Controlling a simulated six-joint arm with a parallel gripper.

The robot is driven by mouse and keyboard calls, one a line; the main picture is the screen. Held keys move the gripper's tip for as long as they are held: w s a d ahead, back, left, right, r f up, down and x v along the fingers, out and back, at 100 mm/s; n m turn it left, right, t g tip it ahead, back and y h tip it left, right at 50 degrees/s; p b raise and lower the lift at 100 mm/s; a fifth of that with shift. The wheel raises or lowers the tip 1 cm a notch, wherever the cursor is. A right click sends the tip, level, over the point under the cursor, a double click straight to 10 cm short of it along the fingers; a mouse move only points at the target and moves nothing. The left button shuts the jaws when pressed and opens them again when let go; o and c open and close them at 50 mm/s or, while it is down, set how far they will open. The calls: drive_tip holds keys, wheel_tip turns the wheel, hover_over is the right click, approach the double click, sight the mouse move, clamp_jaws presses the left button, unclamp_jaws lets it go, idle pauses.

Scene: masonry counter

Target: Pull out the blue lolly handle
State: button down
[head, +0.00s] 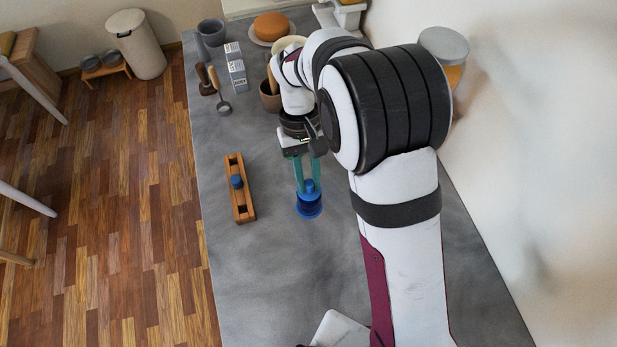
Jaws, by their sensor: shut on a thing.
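The blue lolly handle (309,186) is a small upright knob on top of a round blue body (309,208), which stands on the grey counter near the middle of the head view. My gripper (308,188) has two teal fingers that reach down from the arm, one on each side of the handle. They are shut on the handle. From this view I cannot tell whether there is any gap between the handle's lower end and the blue body.
A wooden holder (231,167) with a blue knob (237,182) lies left of my gripper. Small boxes (235,68), a brown bowl (270,100), a grey cup (211,32) and a cake (271,26) stand behind. A jar (453,75) stands by the wall. The counter's front is mostly clear.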

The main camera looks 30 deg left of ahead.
drive_tip(key=shift+r, duration=0.15)
drive_tip(key=shift+r, duration=1.4)
